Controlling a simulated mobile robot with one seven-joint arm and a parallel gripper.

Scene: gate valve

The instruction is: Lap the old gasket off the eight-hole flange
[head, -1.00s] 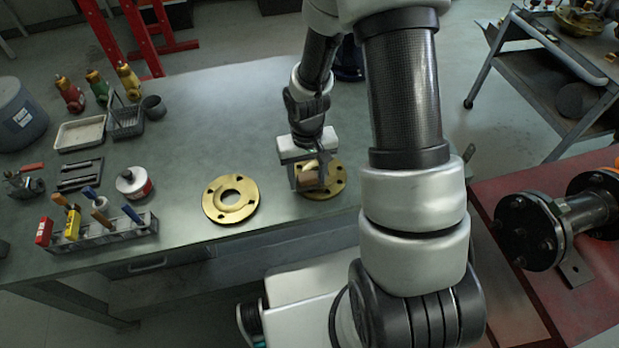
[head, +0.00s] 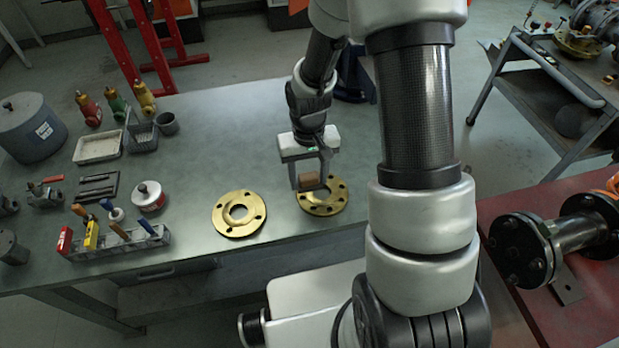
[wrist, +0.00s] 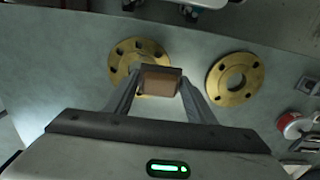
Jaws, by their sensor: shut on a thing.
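The eight-hole flange (head: 328,206) is a brass-coloured ring lying flat on the bench, at the right in the head view. It also shows in the wrist view (wrist: 121,66). My gripper (head: 308,178) is shut on a small brown block (wrist: 158,82) over the flange's far left part. The block hides part of the ring, and I cannot tell whether it touches the face. No separate gasket can be made out. A second brass flange (head: 228,222) with fewer holes lies to the left, apart from it; the wrist view shows it too (wrist: 222,86).
A tool rack (head: 130,241), a white round tin (head: 149,197), a shallow tray (head: 97,148) and a grey pot (head: 35,130) stand on the left of the bench. The bench (head: 225,140) behind the flanges is clear. A red stand with a pipe (head: 580,238) is at the right.

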